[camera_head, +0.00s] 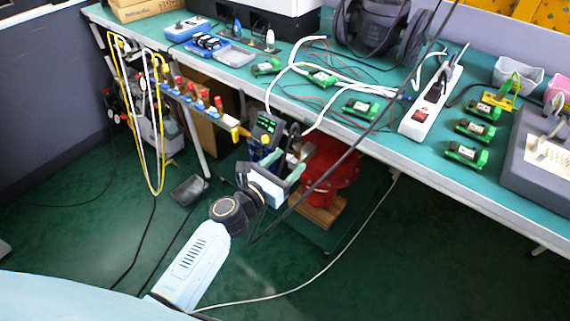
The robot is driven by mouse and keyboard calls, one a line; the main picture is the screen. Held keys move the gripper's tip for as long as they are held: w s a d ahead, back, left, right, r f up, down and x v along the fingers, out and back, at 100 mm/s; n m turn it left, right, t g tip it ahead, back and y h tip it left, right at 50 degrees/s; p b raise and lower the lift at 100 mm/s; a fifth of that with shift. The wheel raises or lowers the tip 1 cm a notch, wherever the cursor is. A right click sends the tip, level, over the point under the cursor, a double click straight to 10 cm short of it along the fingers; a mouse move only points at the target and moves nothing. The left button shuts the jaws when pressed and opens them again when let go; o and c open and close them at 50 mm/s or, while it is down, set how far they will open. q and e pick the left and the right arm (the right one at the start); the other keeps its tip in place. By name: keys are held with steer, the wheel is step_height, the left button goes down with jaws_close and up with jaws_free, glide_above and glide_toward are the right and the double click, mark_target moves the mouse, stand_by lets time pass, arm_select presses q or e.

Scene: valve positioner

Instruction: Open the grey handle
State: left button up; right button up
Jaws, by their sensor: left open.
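A valve positioner (266,127) with a lit green display stands below the table edge, beside a red valve body (333,172). I cannot clearly make out a grey handle; a small pale grey part shows by the positioner, just beyond my gripper, partly hidden. My left gripper (271,168) is open in front of the positioner's lower part, its two fingers spread to either side and pointing towards it. Nothing shows held between them, and I cannot tell if they touch anything. My right gripper does not show.
A green-topped workbench (485,190) runs above, with green modules, a white power strip (431,105) and loose cables. A row of red-capped valves (195,97) and yellow hoses (120,90) is at left. A black cable passes near my left wrist. The green floor in front is mostly clear.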

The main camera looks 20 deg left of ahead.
arm_select(q)
steer(key=c, duration=1)
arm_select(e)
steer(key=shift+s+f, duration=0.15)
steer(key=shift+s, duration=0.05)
